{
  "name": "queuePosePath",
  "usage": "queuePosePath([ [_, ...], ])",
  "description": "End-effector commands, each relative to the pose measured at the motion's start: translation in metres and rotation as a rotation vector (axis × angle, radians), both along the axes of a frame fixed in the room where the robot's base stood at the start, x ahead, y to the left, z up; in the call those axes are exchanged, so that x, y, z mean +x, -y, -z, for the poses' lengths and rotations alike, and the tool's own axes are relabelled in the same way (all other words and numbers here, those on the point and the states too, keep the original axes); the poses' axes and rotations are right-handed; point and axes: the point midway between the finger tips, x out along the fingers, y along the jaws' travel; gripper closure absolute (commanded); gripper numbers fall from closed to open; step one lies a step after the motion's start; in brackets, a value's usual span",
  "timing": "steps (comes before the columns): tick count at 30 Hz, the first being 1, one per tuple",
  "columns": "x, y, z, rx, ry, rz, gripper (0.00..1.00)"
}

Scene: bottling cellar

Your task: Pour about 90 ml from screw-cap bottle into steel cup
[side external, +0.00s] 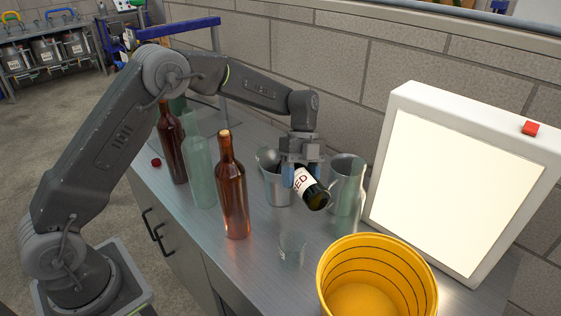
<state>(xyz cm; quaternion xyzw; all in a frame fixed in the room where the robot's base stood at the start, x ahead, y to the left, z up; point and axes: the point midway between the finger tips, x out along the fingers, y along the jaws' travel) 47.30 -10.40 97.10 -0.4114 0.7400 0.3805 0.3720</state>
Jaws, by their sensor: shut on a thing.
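My gripper (300,178) is shut on a dark bottle (314,194) with a white label showing "ED". The bottle is steeply tilted, with its wide dark end at the lower right. Its other end is hidden behind my gripper and towards the steel cup, so I cannot see the mouth or any stream. The steel cup (272,188) stands upright on the bench just left of and behind my gripper. Its contents cannot be seen.
A metal jug (346,185) stands close right of the held bottle. An amber bottle (232,195), a pale green bottle (198,172) and a brown bottle (171,148) stand left. A small glass (292,249), yellow bucket (328,270), light panel (470,190) and red cap (156,162) are also there.

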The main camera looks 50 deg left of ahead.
Motion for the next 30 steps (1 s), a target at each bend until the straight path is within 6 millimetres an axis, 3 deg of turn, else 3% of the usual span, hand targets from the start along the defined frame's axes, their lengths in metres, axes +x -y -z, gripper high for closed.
queuePosePath([
  [9,0.000,0.000,-0.001,-0.006,-0.001,0.000,0.79],
  [14,-0.001,0.005,0.008,0.231,0.103,0.010,0.79],
  [16,-0.006,0.014,0.022,0.328,0.135,0.011,0.79],
  [30,-0.004,0.011,0.026,0.466,0.190,0.003,0.79],
])
